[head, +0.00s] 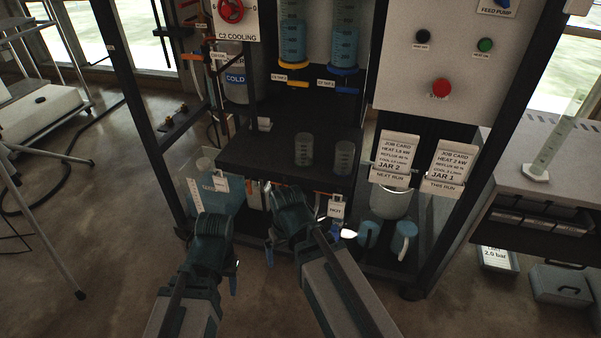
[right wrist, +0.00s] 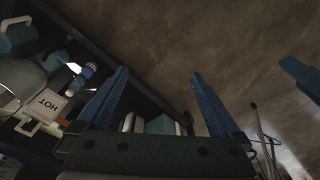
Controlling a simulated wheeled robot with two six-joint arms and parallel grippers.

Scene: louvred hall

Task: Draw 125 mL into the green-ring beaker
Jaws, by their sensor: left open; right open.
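Two small clear beakers stand upright on the black shelf, a left one (head: 303,150) and a right one (head: 344,157). I cannot make out a green ring on either. Above them hang two graduated columns of blue liquid, one with a yellow collar (head: 290,80) and one with a blue collar (head: 341,71). My left gripper (head: 210,218) is open, low in front of the rack at left. My right gripper (head: 288,196) is open below the shelf front, left of a hanging tag (head: 337,210); its empty fingers show in the right wrist view (right wrist: 160,78).
Two job cards (head: 396,157) (head: 451,165) stand at the right of the rack, above a round pot (head: 390,203) and blue mugs (head: 404,240). A measuring cylinder (head: 551,150) stands on the right bench. A red button (head: 440,88) is on the panel. Floor in front is clear.

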